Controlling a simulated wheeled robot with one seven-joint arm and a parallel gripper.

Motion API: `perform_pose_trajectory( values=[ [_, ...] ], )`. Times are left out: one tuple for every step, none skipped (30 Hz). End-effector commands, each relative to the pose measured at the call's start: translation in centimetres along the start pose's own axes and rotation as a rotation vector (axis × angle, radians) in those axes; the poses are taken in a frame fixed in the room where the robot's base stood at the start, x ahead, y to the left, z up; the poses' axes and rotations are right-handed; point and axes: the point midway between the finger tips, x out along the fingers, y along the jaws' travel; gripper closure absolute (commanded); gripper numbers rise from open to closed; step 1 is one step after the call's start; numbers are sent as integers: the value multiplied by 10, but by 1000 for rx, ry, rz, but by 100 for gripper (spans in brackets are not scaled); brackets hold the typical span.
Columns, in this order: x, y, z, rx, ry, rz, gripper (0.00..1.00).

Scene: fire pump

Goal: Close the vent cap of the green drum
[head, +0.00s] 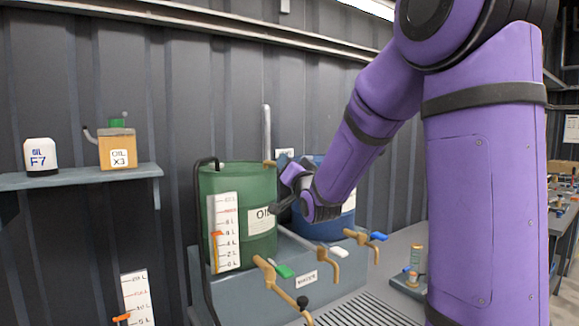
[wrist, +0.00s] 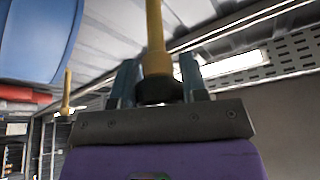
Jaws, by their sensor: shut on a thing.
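The green drum (head: 239,212) stands on the grey stand in the head view, with a white level scale on its front. A brass-coloured piece (head: 270,163) shows at the right of its top rim, by a grey upright pipe. My gripper (head: 281,163) is at that piece. In the wrist view my gripper (wrist: 158,88) is shut on a brass-coloured rod (wrist: 155,35) with a dark collar, one finger on each side. I cannot tell for sure that this is the vent cap, or how far it is turned. The drum's top is mostly hidden.
A blue drum (head: 348,211) stands close on the right, partly behind my arm. Brass taps with green (head: 284,271) and blue (head: 376,236) handles stick out in front. A wall shelf (head: 80,178) at left holds oil containers.

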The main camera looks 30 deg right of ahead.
Motion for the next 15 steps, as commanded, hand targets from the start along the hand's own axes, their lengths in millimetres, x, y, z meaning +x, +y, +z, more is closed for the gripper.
perform_pose_trajectory(
  values=[
    [0,0,0,41,0,16,84],
    [0,0,0,68,0,27,84],
    [0,0,0,104,0,42,84],
    [0,0,0,129,0,52,84],
    [0,0,0,156,1,64,84],
    [0,1,0,191,0,78,84],
    [0,1,0,217,1,89,84],
    [0,1,0,244,0,100,84],
    [0,1,0,279,0,114,84],
    [0,2,0,305,1,126,84],
    [0,2,0,331,0,137,84],
    [0,3,0,367,1,152,84],
    [0,3,0,393,0,162,84],
    [0,3,0,419,1,173,84],
    [0,3,0,455,1,188,84]
  ],
)
